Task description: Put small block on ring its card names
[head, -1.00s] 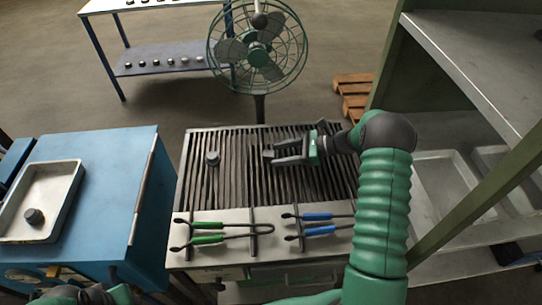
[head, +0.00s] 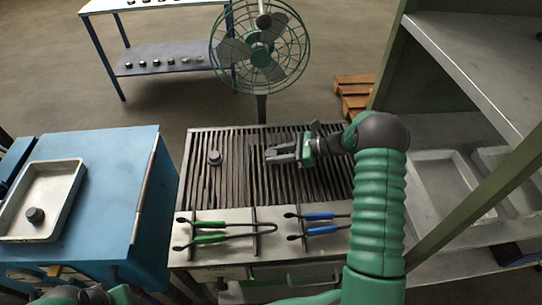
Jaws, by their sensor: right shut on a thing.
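My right gripper (head: 274,154) reaches in from the right over the slatted grate table (head: 236,188). Its fingers are shut on a small dark block, mostly hidden between the fingertips. Another small dark round block (head: 214,157) sits on the grate to the left of this gripper. A third dark block (head: 35,215) lies in a pale metal tray (head: 68,183) on the blue cabinet. My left gripper (head: 95,296) shows only in part at the bottom left edge, and its fingers cannot be made out. I cannot make out a readable card or a ring.
Green-handled tongs (head: 210,231) and blue-handled tongs (head: 318,223) lie at the front of the grate table. A green fan (head: 262,55) stands behind it. A blue-legged table (head: 150,50) holds several small blocks. A grey shelf rack (head: 470,60) with trays stands right.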

